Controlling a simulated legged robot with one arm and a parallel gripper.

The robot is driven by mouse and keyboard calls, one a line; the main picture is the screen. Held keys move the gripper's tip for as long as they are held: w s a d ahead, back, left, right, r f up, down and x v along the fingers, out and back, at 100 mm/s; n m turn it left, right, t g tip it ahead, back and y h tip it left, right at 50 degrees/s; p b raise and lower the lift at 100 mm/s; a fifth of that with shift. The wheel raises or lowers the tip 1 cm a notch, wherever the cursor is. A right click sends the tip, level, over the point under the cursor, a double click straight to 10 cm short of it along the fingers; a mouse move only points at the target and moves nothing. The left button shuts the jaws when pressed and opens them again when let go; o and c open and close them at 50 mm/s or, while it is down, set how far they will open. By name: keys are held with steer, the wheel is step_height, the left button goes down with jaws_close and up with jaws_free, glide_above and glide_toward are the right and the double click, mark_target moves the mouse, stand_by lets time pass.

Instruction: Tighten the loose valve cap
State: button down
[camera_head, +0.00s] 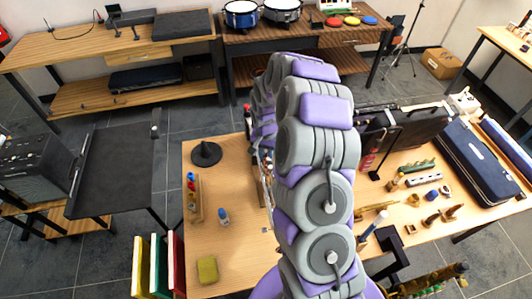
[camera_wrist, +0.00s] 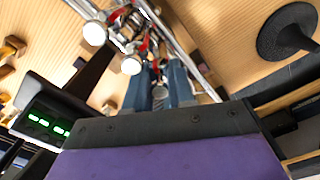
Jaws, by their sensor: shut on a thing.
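In the wrist view, a silver instrument (camera_wrist: 178,45) with long bright tubes, red parts and pale round ends (camera_wrist: 131,65) lies over the wooden table. My gripper (camera_wrist: 158,74) reaches it from below, its two blue-grey fingers close together beside the tubes. It is shut on a small part among them, which I take to be the valve cap. The fingers mostly hide this part, so I cannot tell how its thread sits. In the head view, my arm covers the gripper and most of the instrument.
A round black stand base (camera_head: 205,153) is left of my arm; a small bottle (camera_head: 223,216) and a yellow sponge (camera_head: 207,270) are nearer. Right are open black cases (camera_head: 404,128) and several brass parts. A device with green lights (camera_wrist: 45,122) is near the gripper.

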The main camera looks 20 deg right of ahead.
steer(key=shift+m, duration=0.8)
steer(key=c, duration=1)
jaws_free()
steer(key=shift+o, duration=0.2)
steer(key=shift+r, duration=0.1)
step_height(320, 180, up, 17)
steer(key=p, duration=0.1)
steer(key=shift+w, duration=0.1)
